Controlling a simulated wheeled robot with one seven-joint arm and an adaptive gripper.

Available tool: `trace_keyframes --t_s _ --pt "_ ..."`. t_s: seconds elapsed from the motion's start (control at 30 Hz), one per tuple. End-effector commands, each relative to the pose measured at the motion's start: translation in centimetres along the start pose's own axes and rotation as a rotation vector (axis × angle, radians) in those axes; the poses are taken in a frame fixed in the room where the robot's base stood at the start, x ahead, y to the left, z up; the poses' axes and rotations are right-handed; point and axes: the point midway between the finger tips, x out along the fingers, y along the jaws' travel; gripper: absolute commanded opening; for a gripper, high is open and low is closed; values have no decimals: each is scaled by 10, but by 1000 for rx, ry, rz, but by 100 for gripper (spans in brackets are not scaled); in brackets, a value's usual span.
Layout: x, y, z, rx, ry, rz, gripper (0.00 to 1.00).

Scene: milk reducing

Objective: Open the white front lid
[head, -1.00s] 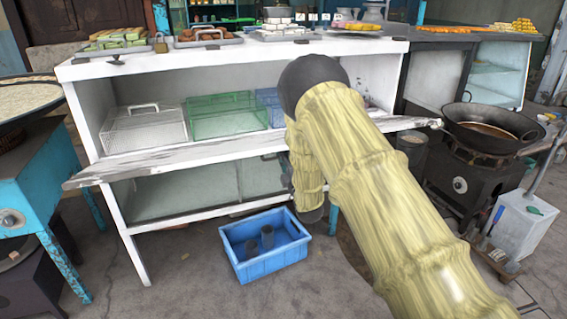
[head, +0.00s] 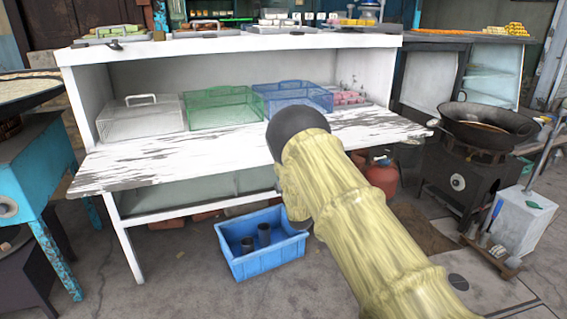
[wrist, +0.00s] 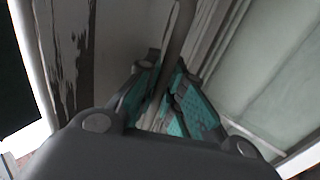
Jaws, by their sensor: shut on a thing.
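The white front lid (head: 235,150) is a worn board with peeling paint. In the head view it juts out from the front of the white cabinet (head: 85,110) and its upper face shows, with the compartment above it uncovered. In the wrist view, the lid's paint-worn surface (wrist: 70,50) fills the left side. My gripper (wrist: 167,95), with teal pads, is shut on the lid's thin edge. In the head view, my yellow arm hides my gripper and part of the lid's front edge.
White, green (head: 222,107) and blue (head: 292,98) baskets sit inside the compartment. A blue crate (head: 235,262) stands on the floor below. A blue stand (head: 40,170) is close at left; a wok (head: 480,127) on a stove is at right.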

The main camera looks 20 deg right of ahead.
Motion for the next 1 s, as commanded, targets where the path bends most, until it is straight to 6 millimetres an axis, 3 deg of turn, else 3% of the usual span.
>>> trace_keyframes --t_s 0.4,0.43,0.53,0.83,1.0 --pt "-9 -8 2 2 -4 -12 0" --pt "-9 -8 2 1 -5 -12 15" --pt "-8 -8 1 1 -4 -11 32" --pt "-4 -5 -1 1 -1 -6 32" --pt "-14 -6 -1 1 -2 -7 32"
